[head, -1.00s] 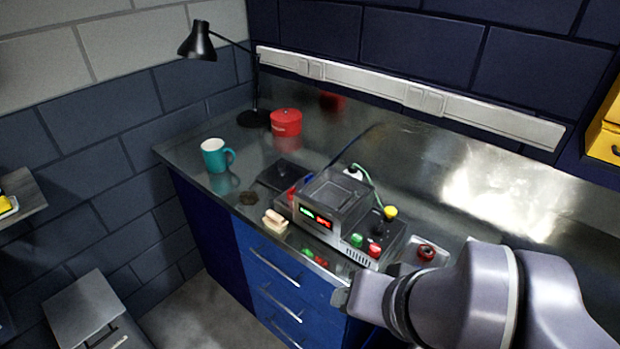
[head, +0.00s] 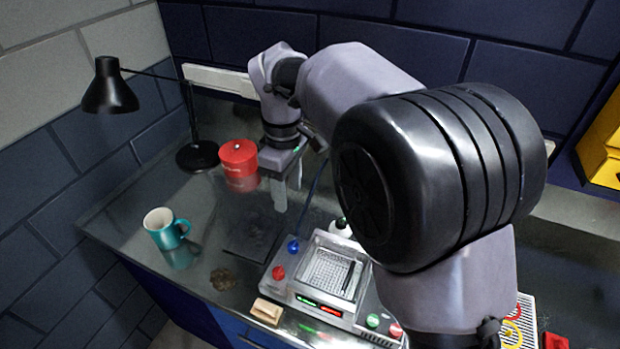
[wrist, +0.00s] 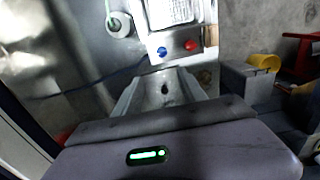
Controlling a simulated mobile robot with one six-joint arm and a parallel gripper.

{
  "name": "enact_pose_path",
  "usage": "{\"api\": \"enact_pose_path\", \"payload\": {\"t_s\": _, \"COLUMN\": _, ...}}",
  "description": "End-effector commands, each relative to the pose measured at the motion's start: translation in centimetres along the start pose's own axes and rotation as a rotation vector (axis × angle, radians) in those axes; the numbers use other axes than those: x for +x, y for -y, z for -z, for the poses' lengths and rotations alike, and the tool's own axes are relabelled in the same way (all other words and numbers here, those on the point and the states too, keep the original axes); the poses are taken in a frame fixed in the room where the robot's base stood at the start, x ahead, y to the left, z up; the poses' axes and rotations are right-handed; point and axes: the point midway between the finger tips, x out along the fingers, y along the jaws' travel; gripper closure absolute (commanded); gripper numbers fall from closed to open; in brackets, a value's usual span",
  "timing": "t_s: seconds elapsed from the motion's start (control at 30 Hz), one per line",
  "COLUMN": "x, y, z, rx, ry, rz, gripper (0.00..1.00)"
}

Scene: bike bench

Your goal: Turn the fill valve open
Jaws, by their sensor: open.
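My gripper (head: 287,188) points down over the back left of the bench, just right of the red canister, with its fingers apart and nothing between them. It also shows in the wrist view (wrist: 160,92). A grey machine (head: 323,275) stands to its front right. The machine carries a blue knob (head: 293,246) and a red knob (head: 278,272) on its left side, also in the wrist view as blue (wrist: 162,52) and red (wrist: 190,45). I cannot tell which part is the fill valve.
A red canister (head: 238,158), a black lamp (head: 110,90) and a teal mug (head: 166,229) stand at the left. A small beige block (head: 266,311) lies at the front edge. A white bottle (head: 340,228) stands behind the machine. My arm hides much of the right side.

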Motion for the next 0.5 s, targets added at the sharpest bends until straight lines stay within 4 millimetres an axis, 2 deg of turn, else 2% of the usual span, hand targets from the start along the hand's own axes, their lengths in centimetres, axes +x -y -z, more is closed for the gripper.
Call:
{"api": "enact_pose_path", "payload": {"t_s": 0.17, "x": 4.5, "y": 0.0, "z": -0.1, "rx": -0.002, "ry": 0.003, "rz": 0.002, "gripper": 0.51}}
{"api": "enact_pose_path", "payload": {"t_s": 0.4, "x": 11.9, "y": 0.0, "z": -0.1, "rx": 0.001, "ry": 0.002, "rz": 0.002, "gripper": 0.51}}
{"api": "enact_pose_path", "payload": {"t_s": 0.5, "x": 14.3, "y": 0.0, "z": -0.1, "rx": 0.002, "ry": 0.0, "rz": 0.001, "gripper": 0.51}}
